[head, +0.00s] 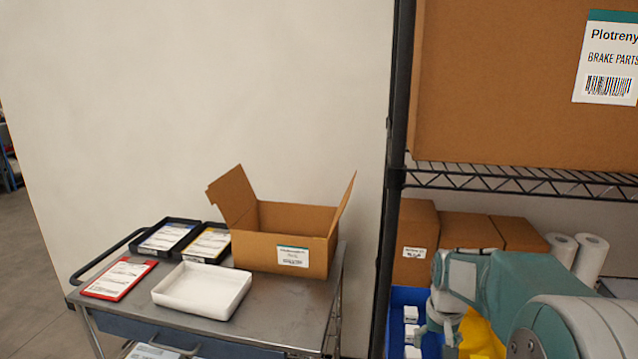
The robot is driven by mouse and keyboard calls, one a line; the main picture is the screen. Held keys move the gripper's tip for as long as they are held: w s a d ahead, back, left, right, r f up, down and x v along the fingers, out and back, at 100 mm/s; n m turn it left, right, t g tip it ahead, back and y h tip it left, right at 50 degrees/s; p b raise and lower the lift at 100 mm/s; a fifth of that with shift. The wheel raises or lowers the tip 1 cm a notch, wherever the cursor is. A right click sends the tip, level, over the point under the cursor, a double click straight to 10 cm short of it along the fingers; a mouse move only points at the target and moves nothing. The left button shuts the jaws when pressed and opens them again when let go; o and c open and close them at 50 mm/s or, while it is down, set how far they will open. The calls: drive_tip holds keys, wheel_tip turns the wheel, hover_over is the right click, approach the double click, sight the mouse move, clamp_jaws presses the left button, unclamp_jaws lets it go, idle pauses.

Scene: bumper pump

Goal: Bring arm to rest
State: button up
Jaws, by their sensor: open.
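My teal and grey arm reaches in from the lower right and is bent at its wrist. My gripper (436,332) points down at the front of the shelf, open. It is in front of a blue bin (398,296) holding small white boxes (411,315) and beside a yellow bin (482,338). The fingertips are small and partly hidden by the wrist, so whether they touch a bin or box cannot be told. I see nothing held between them.
A wire shelf (520,180) with a large carton (500,80) stands above my arm; its black post (386,200) is left of the gripper. A metal cart (255,320) at left holds an open box (260,255), a white tray (180,303) and document holders (118,279).

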drive_tip(key=s+a+r+n+t, duration=0.15)
drive_tip(key=s+a+r, duration=0.35)
drive_tip(key=s+r, duration=0.5)
drive_tip(key=s+a+t, duration=0.3)
drive_tip(key=s, duration=1)
drive_tip(key=shift+s+a, duration=0.15)
drive_tip(key=shift+s, duration=0.25)
drive_tip(key=shift+n, duration=0.25)
